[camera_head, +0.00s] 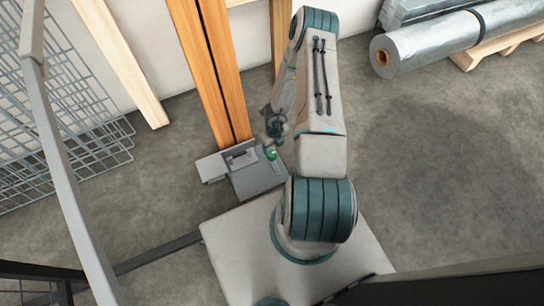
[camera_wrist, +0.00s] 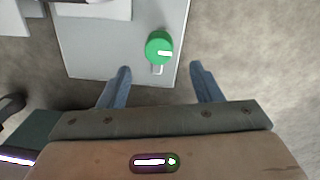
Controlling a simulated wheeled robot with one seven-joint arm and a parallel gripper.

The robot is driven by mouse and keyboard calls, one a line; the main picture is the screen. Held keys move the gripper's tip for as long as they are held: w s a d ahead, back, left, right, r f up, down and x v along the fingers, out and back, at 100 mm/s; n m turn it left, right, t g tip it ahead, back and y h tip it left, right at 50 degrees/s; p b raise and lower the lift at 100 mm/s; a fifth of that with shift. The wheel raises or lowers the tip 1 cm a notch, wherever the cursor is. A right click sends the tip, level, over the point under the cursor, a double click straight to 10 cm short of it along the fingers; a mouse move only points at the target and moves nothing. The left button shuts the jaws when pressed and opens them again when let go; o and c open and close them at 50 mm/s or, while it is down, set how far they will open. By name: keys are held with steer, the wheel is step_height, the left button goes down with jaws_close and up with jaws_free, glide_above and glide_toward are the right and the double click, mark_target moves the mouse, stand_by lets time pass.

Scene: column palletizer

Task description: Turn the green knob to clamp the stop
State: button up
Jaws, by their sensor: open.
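The green knob (camera_wrist: 159,46) sits on a light grey plate (camera_wrist: 100,48) near its right edge in the wrist view. A white mark and a small slot show at the knob's lower side. My gripper (camera_wrist: 161,70) is open, with its two blue-grey fingers apart. In the head view the knob (camera_head: 271,154) is small on the grey fixture (camera_head: 258,181), close to my gripper (camera_head: 272,138). The stop cannot be made out with certainty.
Tall orange wooden posts (camera_head: 222,75) rise behind the fixture. Wire mesh panels (camera_head: 60,110) stand at the left. A foil-wrapped roll (camera_head: 430,47) lies on a pallet at the upper right. The floor at the right is clear.

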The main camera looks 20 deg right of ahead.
mark_target(272, 154)
step_height(272, 154, down, 7)
steer(key=shift+a+f+b, duration=0.1)
steer(key=shift+a+b, duration=0.05)
steer(key=shift+b, duration=1.05)
jaws_close()
